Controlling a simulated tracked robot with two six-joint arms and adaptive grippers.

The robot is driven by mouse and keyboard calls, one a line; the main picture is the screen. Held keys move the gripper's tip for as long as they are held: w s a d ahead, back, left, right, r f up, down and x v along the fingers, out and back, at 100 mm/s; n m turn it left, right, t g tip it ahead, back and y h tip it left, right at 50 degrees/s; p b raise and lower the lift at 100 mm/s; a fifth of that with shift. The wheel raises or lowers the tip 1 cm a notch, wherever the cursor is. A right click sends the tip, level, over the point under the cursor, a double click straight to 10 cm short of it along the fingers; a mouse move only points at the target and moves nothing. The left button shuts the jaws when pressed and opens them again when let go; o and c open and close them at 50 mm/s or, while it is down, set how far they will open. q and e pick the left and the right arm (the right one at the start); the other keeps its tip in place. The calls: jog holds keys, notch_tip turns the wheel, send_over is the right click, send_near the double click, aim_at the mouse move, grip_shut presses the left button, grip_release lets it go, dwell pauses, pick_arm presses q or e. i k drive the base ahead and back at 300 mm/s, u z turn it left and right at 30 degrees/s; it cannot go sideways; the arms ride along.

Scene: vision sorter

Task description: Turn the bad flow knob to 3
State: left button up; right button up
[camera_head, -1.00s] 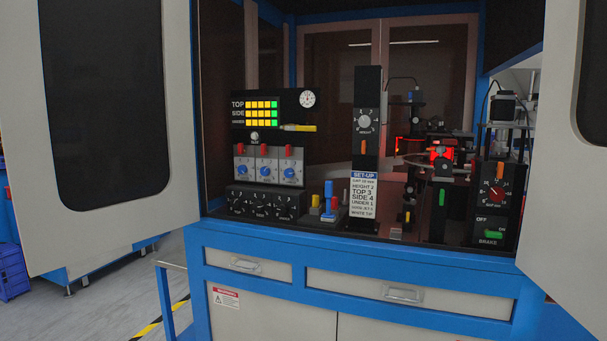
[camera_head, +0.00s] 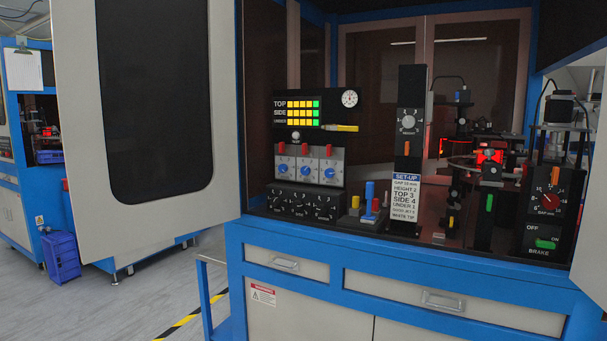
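No label reading "bad flow" can be made out. A black box (camera_head: 303,190) carries three dark knobs low on the left of the bench; their settings and captions are too small to read. Above it are three blue knobs (camera_head: 306,170) on grey plates with red levers. A grey knob (camera_head: 408,121) sits high on a tall black post. A dial with a red face (camera_head: 550,199), which seems labelled in mm, is on a black panel at the right. Neither of my grippers shows in this view.
A set-up card (camera_head: 406,199) hangs on the post. A blue-handled lever (camera_head: 369,197) stands between it and the black box. Open cabinet doors flank the bench, the left one (camera_head: 205,200) large and near. A green brake switch (camera_head: 546,244) is at right. Drawers lie below.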

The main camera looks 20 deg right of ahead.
aim_at(305, 171)
jog(key=z, duration=0.05)
jog(key=i, duration=0.9)
